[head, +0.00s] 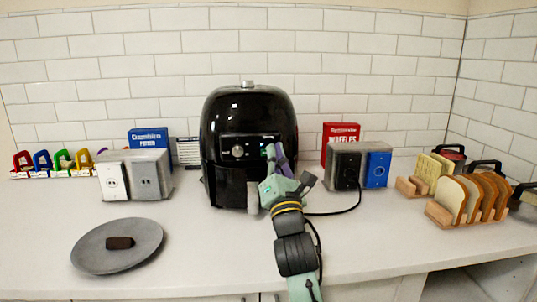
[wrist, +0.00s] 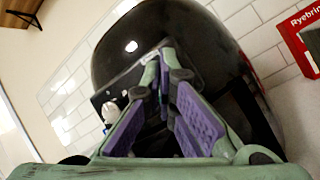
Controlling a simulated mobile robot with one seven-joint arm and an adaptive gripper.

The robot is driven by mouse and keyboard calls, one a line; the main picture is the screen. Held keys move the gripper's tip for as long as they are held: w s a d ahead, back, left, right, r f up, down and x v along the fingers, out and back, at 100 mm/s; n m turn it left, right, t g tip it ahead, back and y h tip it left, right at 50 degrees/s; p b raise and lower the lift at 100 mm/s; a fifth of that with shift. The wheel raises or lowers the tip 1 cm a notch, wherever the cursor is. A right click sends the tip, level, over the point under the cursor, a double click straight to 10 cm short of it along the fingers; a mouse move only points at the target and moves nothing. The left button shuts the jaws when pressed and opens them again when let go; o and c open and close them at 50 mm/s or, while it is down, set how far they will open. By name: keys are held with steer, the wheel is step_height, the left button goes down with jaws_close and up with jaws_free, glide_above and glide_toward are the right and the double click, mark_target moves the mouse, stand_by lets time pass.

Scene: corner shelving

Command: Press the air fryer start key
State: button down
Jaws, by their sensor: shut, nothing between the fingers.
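The black air fryer (head: 250,105) stands upright on the counter against the tiled wall. Its front panel has a round silver knob (head: 237,151) on the left and a small green-lit spot at the right, beside my fingertips. My gripper (head: 273,150) is shut and empty, with its fingertips at the right part of the panel. In the wrist view the air fryer (wrist: 175,35) fills the middle, and the purple finger pads of my gripper (wrist: 163,55) meet near the panel. My fingers hide the start key, and I cannot tell whether they touch it.
Outlet boxes stand left (head: 150,188) and right (head: 345,165) of the fryer. A black cord lies right of my arm. A grey plate (head: 90,250) with a dark block lies front left. Bread racks (head: 455,222) stand at right.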

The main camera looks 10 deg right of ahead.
steer(key=shift+w, duration=0.15)
stand_by(0.4)
steer(key=shift+s+b, duration=0.65)
steer(key=shift+s, duration=0.1)
steer(key=s+b, duration=0.2)
steer(key=s, duration=0.3)
stand_by(1.4)
